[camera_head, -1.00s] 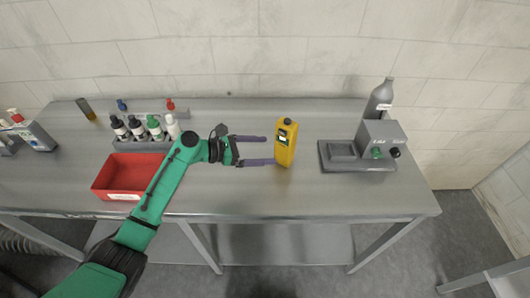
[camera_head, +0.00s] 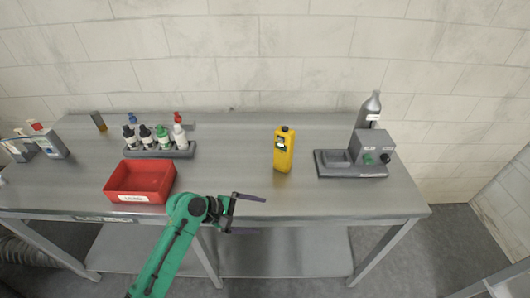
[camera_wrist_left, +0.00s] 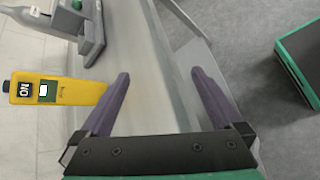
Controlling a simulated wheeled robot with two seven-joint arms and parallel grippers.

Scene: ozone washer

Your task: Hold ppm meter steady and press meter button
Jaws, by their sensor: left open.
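The yellow ppm meter (camera_head: 283,152) stands upright on the metal table, right of the middle in the head view, with a small display near its top. It also shows at the left of the left wrist view (camera_wrist_left: 75,92), where its dark top and display are visible. My left gripper (camera_head: 256,215) is open and empty at the table's front edge, to the front and left of the meter and apart from it. Its two purple fingers (camera_wrist_left: 158,90) show wide apart in the left wrist view. My right gripper is not in view.
A red bin (camera_head: 140,190) stands left of my left arm. Behind it is a rack (camera_head: 160,152) with several bottles. A grey device (camera_head: 350,170) with a green knob stands right of the meter, with a grey bottle (camera_head: 369,109) behind it. The table around the meter is clear.

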